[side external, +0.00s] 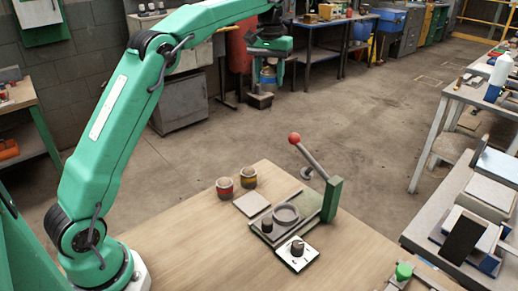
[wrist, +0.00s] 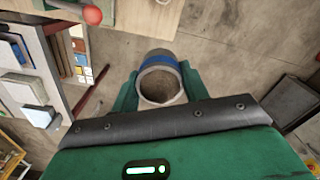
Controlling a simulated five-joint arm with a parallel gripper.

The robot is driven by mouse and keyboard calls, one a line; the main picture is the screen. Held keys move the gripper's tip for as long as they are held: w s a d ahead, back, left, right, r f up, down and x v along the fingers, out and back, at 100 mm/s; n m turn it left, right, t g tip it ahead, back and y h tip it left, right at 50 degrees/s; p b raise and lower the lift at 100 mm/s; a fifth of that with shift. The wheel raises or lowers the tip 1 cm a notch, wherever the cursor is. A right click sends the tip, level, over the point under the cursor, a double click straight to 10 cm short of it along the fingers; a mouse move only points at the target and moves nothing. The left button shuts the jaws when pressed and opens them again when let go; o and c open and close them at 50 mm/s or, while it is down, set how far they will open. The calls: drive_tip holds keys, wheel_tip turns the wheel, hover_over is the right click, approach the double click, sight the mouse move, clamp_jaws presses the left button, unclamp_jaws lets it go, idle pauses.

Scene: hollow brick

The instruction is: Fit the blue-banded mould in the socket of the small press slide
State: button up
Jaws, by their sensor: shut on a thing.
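My gripper (side external: 268,70) is shut on the blue-banded mould (wrist: 158,61), high above the far side of the bench. In the wrist view the mould is between the two green fingers, its open, hollow end facing the camera. The mould also shows small in the side view (side external: 268,77). The small press (side external: 331,199) stands on the wooden bench with its red-knobbed lever (side external: 294,138) raised and leaning left. Its slide carries a grey ring-shaped socket (side external: 286,214) that looks empty. The mould is well apart from the socket.
A red-banded mould (side external: 224,188) and a yellow-banded mould (side external: 249,177) stand behind a pale square plate (side external: 252,204). A white box with a black knob (side external: 297,254) sits in front of the slide. A green button (side external: 403,271) is at the front right. The bench's left part is clear.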

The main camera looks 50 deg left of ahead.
drive_tip(key=shift+s+d+r, duration=0.1)
drive_tip(key=shift+d, duration=0.35)
drive_tip(key=shift+s+d+r, duration=0.1)
drive_tip(key=shift+d, duration=0.3)
drive_tip(key=s+d+m, duration=0.3)
drive_tip(key=s+d, duration=0.3)
drive_tip(key=d, duration=0.3)
drive_tip(key=s+d+m, duration=0.3)
drive_tip(key=s+d, duration=0.2)
drive_tip(key=d, duration=0.4)
wheel_tip(320, 180, down, 18)
drive_tip(key=shift+f, duration=0.15)
drive_tip(key=shift+s+f, duration=0.1)
drive_tip(key=shift+f, duration=0.05)
drive_tip(key=shift+f, duration=2.55)
drive_tip(key=shift+f, duration=1.35)
